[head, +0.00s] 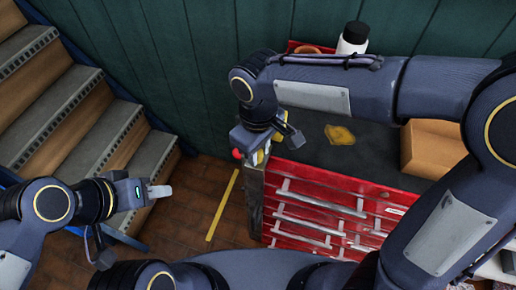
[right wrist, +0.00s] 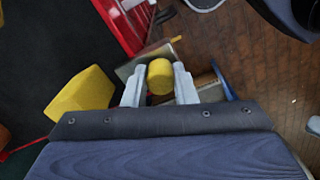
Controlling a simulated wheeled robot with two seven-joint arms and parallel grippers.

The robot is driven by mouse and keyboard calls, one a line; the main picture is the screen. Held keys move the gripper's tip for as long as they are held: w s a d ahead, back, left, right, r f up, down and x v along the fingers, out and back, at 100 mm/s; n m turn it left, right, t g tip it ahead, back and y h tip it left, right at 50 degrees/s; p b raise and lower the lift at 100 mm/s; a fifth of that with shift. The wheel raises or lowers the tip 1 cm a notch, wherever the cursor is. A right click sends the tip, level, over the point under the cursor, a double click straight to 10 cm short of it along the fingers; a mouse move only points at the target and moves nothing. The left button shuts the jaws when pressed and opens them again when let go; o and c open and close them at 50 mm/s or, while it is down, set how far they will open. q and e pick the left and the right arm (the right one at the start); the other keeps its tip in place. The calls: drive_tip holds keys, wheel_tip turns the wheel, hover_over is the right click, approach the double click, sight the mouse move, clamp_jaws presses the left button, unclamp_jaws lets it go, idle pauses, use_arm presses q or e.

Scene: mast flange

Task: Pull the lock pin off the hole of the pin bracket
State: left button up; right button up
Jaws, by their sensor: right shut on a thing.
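My right gripper (head: 256,148) is at the left end of the red tool cabinet in the head view. In the right wrist view its two pale fingers (right wrist: 160,84) are shut on a yellow cylindrical piece (right wrist: 160,76), which looks like the lock pin's handle. A grey metal plate (right wrist: 136,66), probably part of the pin bracket, shows just beyond the fingers. The hole and the pin's shaft are hidden, so I cannot tell how deep the pin sits. My left gripper (head: 160,191) is over the floor at the left, away from the cabinet; its finger gap is unclear.
The red cabinet (head: 325,205) has a dark top with a yellow item (head: 340,135), a cardboard box (head: 432,148) and a white bottle (head: 352,40). A red ball (head: 237,154) shows beside my right gripper.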

drive_tip(key=shift+r+p, duration=3.8)
drive_tip(key=shift+r, duration=0.8)
